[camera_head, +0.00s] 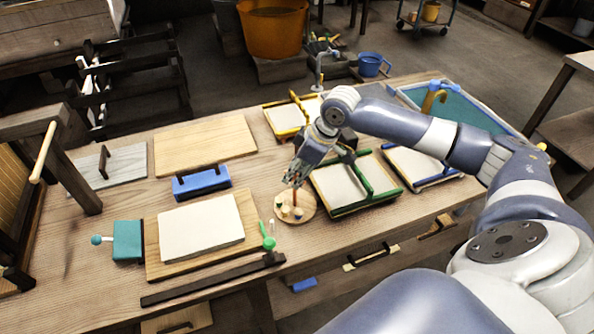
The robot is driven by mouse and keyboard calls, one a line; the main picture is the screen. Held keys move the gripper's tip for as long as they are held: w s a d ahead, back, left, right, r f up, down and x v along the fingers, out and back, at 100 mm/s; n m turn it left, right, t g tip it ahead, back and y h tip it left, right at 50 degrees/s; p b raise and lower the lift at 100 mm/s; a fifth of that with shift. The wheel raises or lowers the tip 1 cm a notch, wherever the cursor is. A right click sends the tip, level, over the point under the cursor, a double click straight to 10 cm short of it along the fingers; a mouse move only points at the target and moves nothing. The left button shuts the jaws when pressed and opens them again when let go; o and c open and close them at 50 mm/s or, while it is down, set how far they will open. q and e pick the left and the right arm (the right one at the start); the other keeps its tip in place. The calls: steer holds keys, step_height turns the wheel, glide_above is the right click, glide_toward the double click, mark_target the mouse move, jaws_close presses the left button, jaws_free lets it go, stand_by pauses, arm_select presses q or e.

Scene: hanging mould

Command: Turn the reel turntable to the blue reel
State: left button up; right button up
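The reel turntable (306,213) is a small round wooden disc near the front middle of the bench. Several small reels stand on it. A thin reddish-brown upright piece (294,197) rises from the disc. I cannot tell clearly which reel is blue. My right gripper (297,178) points down over the turntable, at the top of the upright piece. I cannot tell whether its fingers touch or close on it. My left gripper is not in view.
A green-edged frame (366,205) stands close right of the turntable. A green-handled tool (267,236) and a white sheet on a board (201,232) lie to the left. A blue block (201,183) is behind them. A long dark bar (212,281) lies along the front edge.

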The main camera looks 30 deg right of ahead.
jaws_close()
steer(key=shift+s+r+p, duration=0.1)
steer(key=shift+r+p, duration=0.1)
steer(key=shift+p, duration=0.35)
steer(key=m+h+p, duration=0.1)
steer(key=m+p, duration=0.1)
steer(key=p, duration=0.2)
steer(key=m+h+p, duration=0.1)
steer(key=m+p, duration=0.2)
steer(key=p, duration=0.1)
steer(key=m+p, duration=0.2)
steer(key=p, duration=0.1)
steer(key=shift+a+r+m+t+h+p, duration=0.1)
steer(key=shift+a+m+t+h+p, duration=0.2)
steer(key=shift+m+t+h+p, duration=0.1)
arm_select(q)
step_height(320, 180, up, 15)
steer(key=p, duration=0.2)
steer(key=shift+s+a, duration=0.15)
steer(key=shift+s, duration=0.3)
arm_select(e)
steer(key=shift+f+m+h, duration=0.2)
steer(key=shift+m+h, duration=0.3)
steer(key=shift+m, duration=0.6)
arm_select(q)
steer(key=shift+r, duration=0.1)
arm_select(e)
steer(key=shift+o, duration=0.2)
jaws_free()
steer(key=v, duration=1.2)
